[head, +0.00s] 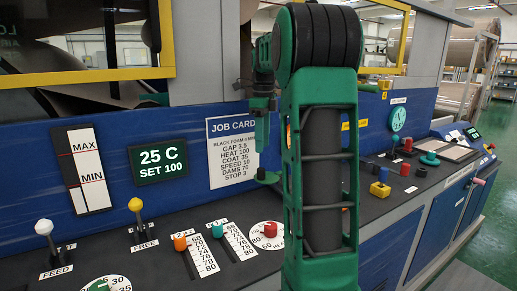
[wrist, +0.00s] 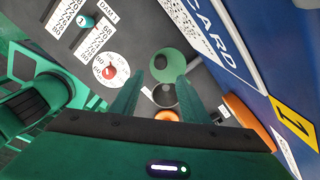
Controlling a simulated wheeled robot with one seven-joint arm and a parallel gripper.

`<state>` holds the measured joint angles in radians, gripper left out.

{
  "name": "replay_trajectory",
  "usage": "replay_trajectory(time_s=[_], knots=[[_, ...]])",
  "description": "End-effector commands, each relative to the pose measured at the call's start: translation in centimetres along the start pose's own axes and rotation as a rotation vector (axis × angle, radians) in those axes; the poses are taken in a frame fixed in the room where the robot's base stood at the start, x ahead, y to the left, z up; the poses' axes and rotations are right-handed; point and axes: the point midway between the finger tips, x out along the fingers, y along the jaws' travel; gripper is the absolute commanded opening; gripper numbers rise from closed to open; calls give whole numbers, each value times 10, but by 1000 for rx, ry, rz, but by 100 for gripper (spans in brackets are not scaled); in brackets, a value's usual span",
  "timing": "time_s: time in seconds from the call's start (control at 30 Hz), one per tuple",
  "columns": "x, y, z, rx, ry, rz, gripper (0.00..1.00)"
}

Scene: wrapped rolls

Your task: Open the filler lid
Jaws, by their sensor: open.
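A round green disc with a dark knob (wrist: 176,64), which looks like the filler lid, lies flat on the dark console top in the wrist view. In the head view the green disc (head: 267,177) is partly hidden by my arm. In the head view my gripper (head: 262,143) points down above the disc. A dark round part (wrist: 164,95) and an orange round part (wrist: 166,115) show between the fingers, partly hidden.
The blue panel with the job card (head: 233,152) rises behind the disc. A red knob on a dial (head: 270,230), the dam sliders (head: 218,231) and the white (head: 44,227) and yellow (head: 135,205) levers stand on the console. Coloured buttons (head: 405,169) stand farther right.

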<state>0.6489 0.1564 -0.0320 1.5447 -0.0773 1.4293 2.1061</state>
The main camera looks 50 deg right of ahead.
Motion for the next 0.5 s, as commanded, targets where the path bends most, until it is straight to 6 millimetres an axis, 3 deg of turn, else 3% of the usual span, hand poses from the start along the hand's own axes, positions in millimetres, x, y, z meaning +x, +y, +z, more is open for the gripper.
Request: replay_trajectory(time_s=[0.17, 0.37, 0.5], knots=[[0, 0, 0, 0, 0, 0, 42], [0, -2, -5, 2, -7, -1, 0], [1, -9, -21, 4, -38, -4, 0]])
